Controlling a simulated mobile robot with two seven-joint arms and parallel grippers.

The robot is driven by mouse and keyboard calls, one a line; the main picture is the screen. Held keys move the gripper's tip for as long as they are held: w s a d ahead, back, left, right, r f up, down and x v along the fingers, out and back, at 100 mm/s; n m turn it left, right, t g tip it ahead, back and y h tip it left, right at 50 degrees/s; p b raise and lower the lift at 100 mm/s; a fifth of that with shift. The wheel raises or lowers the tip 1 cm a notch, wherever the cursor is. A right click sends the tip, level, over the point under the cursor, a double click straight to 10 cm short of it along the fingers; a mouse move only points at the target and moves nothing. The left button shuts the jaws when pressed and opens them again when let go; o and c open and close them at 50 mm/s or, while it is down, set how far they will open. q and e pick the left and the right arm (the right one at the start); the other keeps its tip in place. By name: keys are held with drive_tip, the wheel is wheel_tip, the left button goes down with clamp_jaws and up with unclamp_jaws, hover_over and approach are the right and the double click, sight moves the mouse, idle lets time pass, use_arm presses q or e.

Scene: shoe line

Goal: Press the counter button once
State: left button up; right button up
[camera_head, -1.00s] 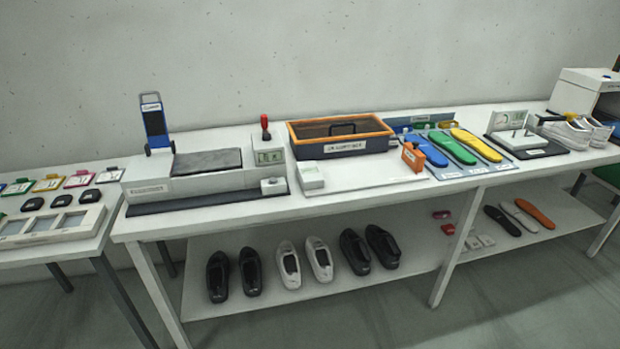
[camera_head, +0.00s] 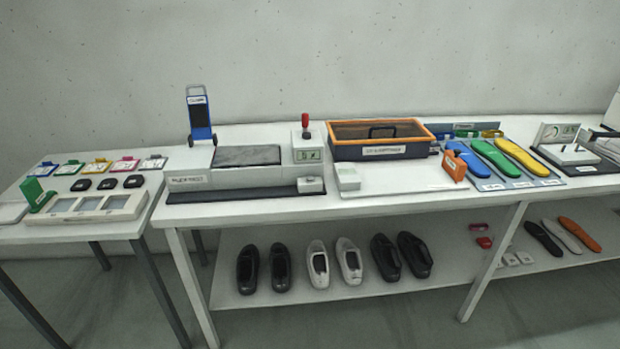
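No label that I can read marks the counter button. A white box with a small green display (camera_head: 307,155) and a red-topped handle (camera_head: 305,121) stands at the right end of the sole press (camera_head: 225,178). A small white block (camera_head: 311,186) sits in front of this box on the press's dark base. Another small white block (camera_head: 348,178) sits just to the right, at the left end of a white board (camera_head: 411,178). I cannot tell which of these carries the button. Neither of my grippers is in view.
An orange-rimmed bin (camera_head: 376,139) stands behind the board. A blue upright stand (camera_head: 200,116) is behind the press. A lower table (camera_head: 66,232) is at left.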

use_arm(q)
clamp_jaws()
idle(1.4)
